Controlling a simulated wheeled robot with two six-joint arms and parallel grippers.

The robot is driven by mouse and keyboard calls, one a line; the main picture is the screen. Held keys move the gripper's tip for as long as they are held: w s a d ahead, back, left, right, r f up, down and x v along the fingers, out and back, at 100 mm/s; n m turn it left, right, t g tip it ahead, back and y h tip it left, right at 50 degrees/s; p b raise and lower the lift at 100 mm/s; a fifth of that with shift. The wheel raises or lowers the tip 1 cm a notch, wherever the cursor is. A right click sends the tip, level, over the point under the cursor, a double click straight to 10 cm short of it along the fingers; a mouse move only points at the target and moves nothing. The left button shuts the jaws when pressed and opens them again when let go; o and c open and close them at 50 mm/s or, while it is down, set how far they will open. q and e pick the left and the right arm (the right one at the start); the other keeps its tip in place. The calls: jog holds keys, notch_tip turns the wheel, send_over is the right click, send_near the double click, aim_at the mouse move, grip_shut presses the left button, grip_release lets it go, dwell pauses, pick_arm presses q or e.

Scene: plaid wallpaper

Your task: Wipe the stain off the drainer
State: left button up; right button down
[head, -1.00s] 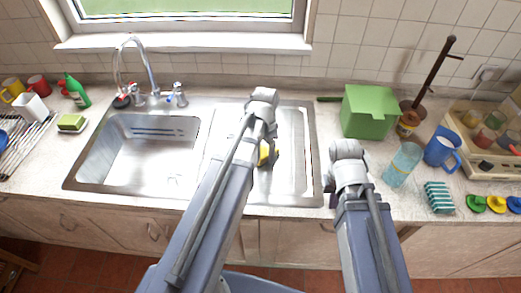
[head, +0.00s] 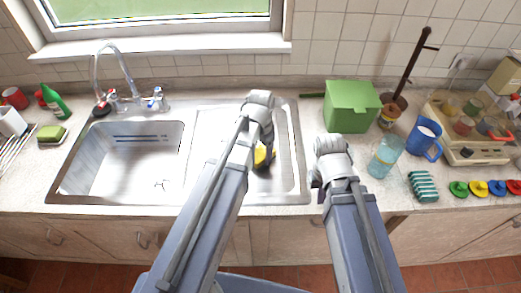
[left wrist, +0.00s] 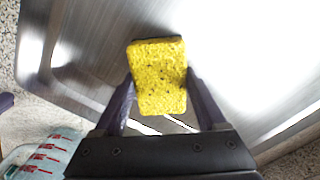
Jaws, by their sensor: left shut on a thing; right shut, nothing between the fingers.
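The drainer (head: 286,133) is the ribbed steel board to the right of the sink bowl, and its bare metal also shows in the left wrist view (left wrist: 90,65). My left gripper (head: 265,158) is over the drainer, shut on a yellow sponge (head: 261,156). In the left wrist view, the sponge (left wrist: 158,78) sits between the two fingers, with dark specks on its face. I cannot tell whether it touches the steel. I can make out no stain; the arm and sponge hide part of the drainer. My right gripper (head: 317,187) is shut and empty by the drainer's right edge.
A green box (head: 350,108), a glass (head: 385,157), a blue jug (head: 424,138) and a striped teal block (head: 423,186) stand right of the drainer. The tap (head: 110,75) rises behind the empty bowl (head: 120,160). A green bottle (head: 55,103) stands at left.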

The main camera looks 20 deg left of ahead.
pick_arm(q)
jog(key=shift+s+r, duration=0.1)
jog(key=shift+s, duration=0.1)
jog(key=shift+s+a, duration=0.25)
jog(key=shift+a, duration=0.6)
jog(key=shift+s+a, duration=0.25)
jog(key=shift+a, duration=0.55)
pick_arm(e)
jog(key=shift+f, duration=0.1)
pick_arm(q)
jog(key=shift+s+a, duration=0.25)
jog(key=shift+a, duration=0.65)
jog(key=shift+s+a, duration=0.2)
jog(key=shift+a, duration=0.65)
jog(key=shift+s+a+f, duration=0.1)
jog(key=shift+s+a, duration=0.2)
jog(key=shift+a, duration=0.5)
jog(key=shift+s+a+f, duration=0.1)
jog(key=shift+s+a, duration=0.15)
jog(key=shift+a, duration=0.55)
pick_arm(e)
jog(key=shift+d, duration=0.1)
pick_arm(q)
jog(key=shift+r, duration=0.1)
